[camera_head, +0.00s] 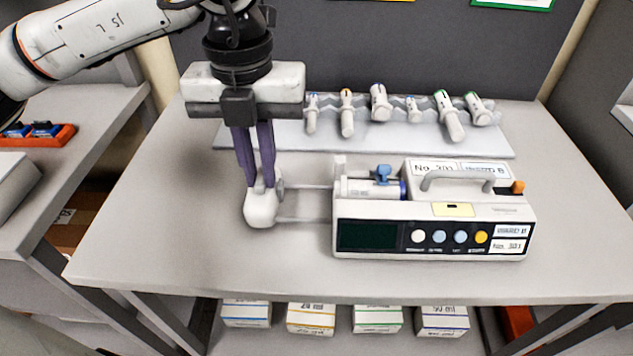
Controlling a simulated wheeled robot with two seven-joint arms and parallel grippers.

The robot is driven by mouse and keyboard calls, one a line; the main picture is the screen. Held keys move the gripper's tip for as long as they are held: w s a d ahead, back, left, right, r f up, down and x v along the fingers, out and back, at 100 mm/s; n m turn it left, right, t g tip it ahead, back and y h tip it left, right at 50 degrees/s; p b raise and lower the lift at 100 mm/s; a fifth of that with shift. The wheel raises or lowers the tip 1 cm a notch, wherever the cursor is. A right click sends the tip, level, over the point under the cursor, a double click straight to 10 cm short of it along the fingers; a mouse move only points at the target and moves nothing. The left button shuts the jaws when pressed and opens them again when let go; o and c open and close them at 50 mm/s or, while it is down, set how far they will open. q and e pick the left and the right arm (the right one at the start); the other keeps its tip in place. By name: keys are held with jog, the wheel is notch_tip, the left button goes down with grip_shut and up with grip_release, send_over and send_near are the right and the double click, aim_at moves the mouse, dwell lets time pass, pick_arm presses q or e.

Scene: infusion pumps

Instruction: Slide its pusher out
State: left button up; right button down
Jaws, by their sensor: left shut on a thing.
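The infusion pump (433,215) stands on the table, its front panel with a dark screen and several round buttons facing me. A clear syringe (365,188) lies on its top left, under a blue clamp (383,173). The white pusher (262,207) stands out to the left of the pump, joined to it by two thin rods. My left gripper (262,183) points down, with its purple fingers shut on the pusher's top. The fingertips are partly hidden by the pusher. My right gripper is not in view.
Behind the pump a pale tray (380,143) holds several syringes in a rack. The table (170,225) is clear to the left and in front. Several boxes (311,318) sit on a shelf below. A grey panel (400,60) stands behind the table.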

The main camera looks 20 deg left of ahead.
aim_at(257, 176)
pick_arm(q)
jog(key=shift+s+a, duration=0.1)
jog(key=shift+a, duration=0.15)
dwell(0.6)
jog(key=o, duration=0.6)
jog(key=shift+r+p, duration=2.15)
jog(key=shift+r, duration=1.4)
